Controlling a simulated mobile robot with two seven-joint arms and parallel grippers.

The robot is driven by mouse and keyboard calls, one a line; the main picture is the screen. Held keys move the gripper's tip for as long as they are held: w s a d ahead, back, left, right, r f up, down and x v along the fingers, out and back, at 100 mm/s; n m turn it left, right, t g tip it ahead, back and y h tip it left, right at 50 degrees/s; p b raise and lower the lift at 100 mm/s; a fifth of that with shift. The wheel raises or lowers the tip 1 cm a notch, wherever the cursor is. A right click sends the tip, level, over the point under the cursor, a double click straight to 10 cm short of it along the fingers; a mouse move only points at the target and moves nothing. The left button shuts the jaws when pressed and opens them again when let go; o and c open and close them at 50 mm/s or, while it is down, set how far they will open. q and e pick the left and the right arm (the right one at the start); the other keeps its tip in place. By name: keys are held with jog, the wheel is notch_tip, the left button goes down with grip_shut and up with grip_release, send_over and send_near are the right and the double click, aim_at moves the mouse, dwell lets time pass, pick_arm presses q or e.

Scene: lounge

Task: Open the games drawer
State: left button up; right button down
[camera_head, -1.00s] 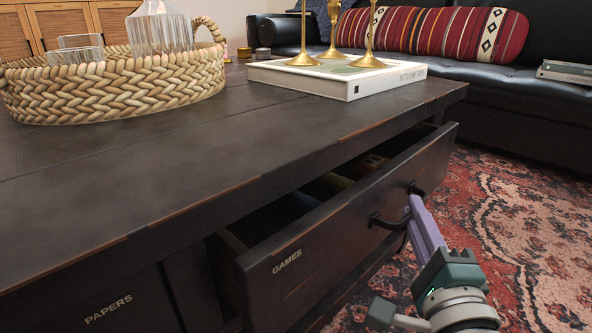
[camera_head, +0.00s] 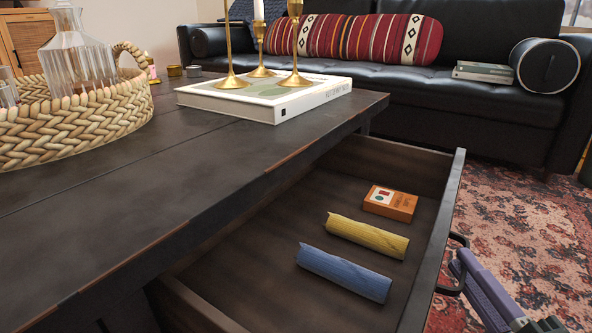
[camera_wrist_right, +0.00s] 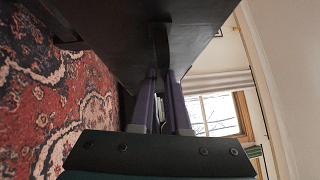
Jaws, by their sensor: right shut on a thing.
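The games drawer (camera_head: 285,245) is pulled far out of the dark coffee table (camera_head: 180,190), and its inside shows. Its front panel (camera_head: 436,245) stands at the right in the head view. A black handle (camera_head: 462,240) sits on the outer face of the front panel. My right gripper (camera_head: 461,264) has its purple fingers shut on this handle. The wrist view shows the fingers (camera_wrist_right: 163,78) around the dark handle (camera_wrist_right: 161,45) on the drawer front. The label is hidden from this side. My left gripper is not in view.
The drawer holds a blue roll (camera_head: 344,274), a yellow roll (camera_head: 367,235) and an orange card box (camera_head: 390,203). A woven basket (camera_head: 75,125) and a white book (camera_head: 262,103) with brass candlesticks are on the table. A black sofa (camera_head: 400,90) stands behind; patterned rug (camera_head: 510,210) lies at right.

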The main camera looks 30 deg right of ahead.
jog(key=shift+r, duration=0.1)
jog(key=c, duration=0.9)
grip_release()
jog(key=shift+s, duration=0.1)
jog(key=p+v, duration=0.1)
jog(key=v, duration=0.8)
jog(key=shift+s+a, duration=0.2)
jog(key=shift+s, duration=0.15)
